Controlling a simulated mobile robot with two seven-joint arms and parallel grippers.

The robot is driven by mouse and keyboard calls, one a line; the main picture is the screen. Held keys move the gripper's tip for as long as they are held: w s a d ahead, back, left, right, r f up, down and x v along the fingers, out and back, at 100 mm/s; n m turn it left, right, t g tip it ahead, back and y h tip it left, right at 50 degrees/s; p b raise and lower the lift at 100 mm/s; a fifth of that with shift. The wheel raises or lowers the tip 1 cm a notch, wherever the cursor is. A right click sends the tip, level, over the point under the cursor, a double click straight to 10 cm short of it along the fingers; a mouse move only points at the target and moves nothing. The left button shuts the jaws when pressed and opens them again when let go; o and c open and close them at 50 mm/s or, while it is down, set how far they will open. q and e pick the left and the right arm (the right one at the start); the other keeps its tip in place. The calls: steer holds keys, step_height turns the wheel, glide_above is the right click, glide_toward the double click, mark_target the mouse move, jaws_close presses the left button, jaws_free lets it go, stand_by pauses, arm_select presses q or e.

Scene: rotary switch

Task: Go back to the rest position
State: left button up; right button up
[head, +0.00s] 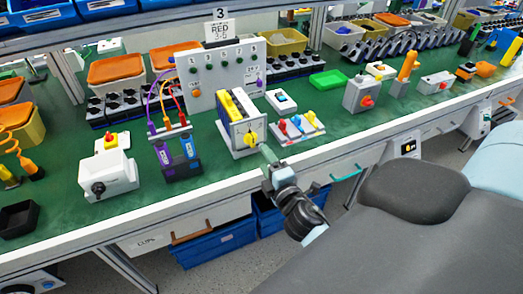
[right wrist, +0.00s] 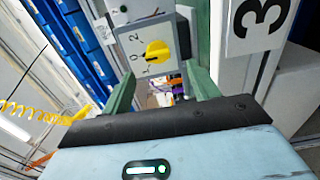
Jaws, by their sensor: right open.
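The rotary switch is a light grey box (head: 238,130) with a yellow knob (head: 252,138) on its front, near the front edge of the green bench. My right gripper (head: 266,152) is just in front of the box, slightly right of the knob. In the right wrist view, the yellow knob (right wrist: 157,52) sits on a grey face with numerals around it. The green fingers of my right gripper (right wrist: 160,78) are spread apart, with nothing held between them. I cannot tell whether a finger touches the box. My left gripper is not in view.
A small white box with red, blue and yellow switches (head: 298,127) stands right of the rotary switch. A purple and dark device with cables (head: 178,155) stands left. A grey panel (head: 205,72) rises behind. Drawers and blue bins (head: 220,245) are below the bench edge.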

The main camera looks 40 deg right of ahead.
steer(key=shift+s, duration=0.2)
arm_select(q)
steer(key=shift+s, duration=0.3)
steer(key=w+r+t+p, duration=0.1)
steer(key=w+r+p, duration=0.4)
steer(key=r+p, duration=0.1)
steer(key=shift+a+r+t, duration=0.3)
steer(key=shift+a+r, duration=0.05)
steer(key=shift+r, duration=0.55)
arm_select(e)
steer(key=s+a+f+m+g+y, duration=0.2)
steer(key=s+a+f+m+g, duration=0.1)
steer(key=s, duration=0.7)
steer(key=s+a+f+m+g+y, duration=0.2)
steer(key=s+a+f+m, duration=0.3)
steer(key=s, duration=0.5)
steer(key=s+a+f+m+g+y, duration=0.2)
steer(key=s+a+f+m, duration=0.3)
steer(key=s, duration=0.6)
steer(key=shift+f+g, duration=0.75)
steer(key=shift+g, duration=0.05)
